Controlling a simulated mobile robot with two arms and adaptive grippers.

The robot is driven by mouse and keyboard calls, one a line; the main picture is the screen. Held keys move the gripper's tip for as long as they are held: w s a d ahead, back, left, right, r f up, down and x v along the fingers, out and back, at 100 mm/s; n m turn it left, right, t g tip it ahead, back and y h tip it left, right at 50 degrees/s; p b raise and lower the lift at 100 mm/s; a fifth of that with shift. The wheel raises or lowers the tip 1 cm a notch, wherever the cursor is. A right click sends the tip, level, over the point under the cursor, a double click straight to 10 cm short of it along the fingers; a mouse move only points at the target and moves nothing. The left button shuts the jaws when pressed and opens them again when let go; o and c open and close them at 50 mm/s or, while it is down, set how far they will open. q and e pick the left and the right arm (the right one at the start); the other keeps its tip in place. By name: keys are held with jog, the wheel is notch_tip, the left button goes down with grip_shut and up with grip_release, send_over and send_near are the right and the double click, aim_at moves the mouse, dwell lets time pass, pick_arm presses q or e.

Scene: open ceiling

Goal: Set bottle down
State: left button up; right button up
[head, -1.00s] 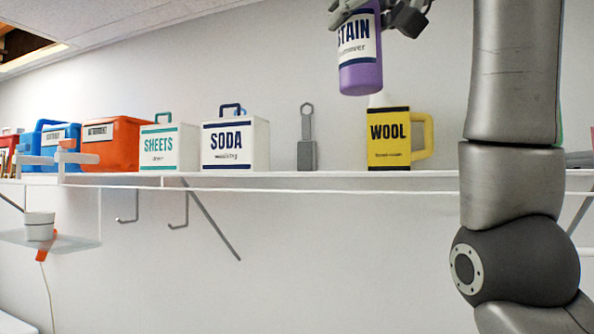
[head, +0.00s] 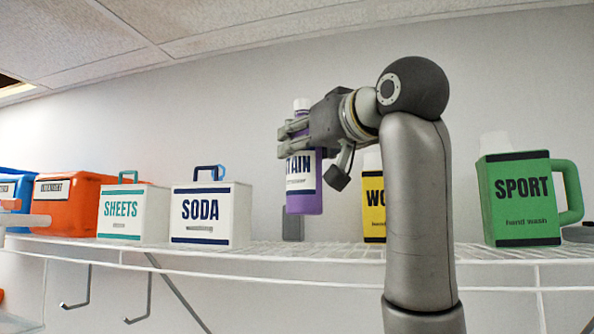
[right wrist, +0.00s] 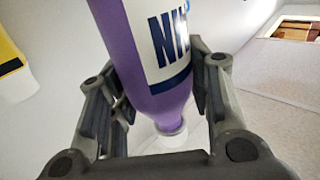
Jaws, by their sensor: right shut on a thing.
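The purple bottle (head: 305,201), with a white cap and a white label reading "TAIN", is upright in the head view. My right gripper (head: 292,136) is shut around its upper part from the right. The bottle's base appears a little above the wire shelf (head: 330,257), in front of a grey tool; I see no clear contact. In the right wrist view the bottle (right wrist: 125,50) sits between both fingers of the gripper (right wrist: 160,100), with its white cap toward the bottom of the picture. My left gripper is out of view.
On the shelf, the white SODA box (head: 211,215) and SHEETS box (head: 133,214) stand left of the bottle. The yellow WOOL jug (head: 374,215) is close on its right, partly behind my arm. The green SPORT jug (head: 520,200) stands farther right. The grey tool (head: 293,224) is behind.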

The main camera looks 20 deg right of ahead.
aim_at(299, 178)
jog(key=shift+w+a+f, duration=0.1)
jog(key=shift+w+f, duration=0.3)
jog(key=shift+f, duration=0.25)
jog(key=f+p, duration=0.2)
jog(key=f, duration=0.1)
jog(key=shift+w+a, duration=0.2)
jog(key=shift+w, duration=0.2)
jog(key=shift+f+p, duration=0.3)
jog(key=shift+d+f, duration=0.1)
jog(key=shift+f, duration=0.1)
jog(key=shift+s, duration=0.15)
jog(key=shift+f, duration=0.2)
jog(key=o, duration=1.2)
jog(key=shift+c, duration=0.2)
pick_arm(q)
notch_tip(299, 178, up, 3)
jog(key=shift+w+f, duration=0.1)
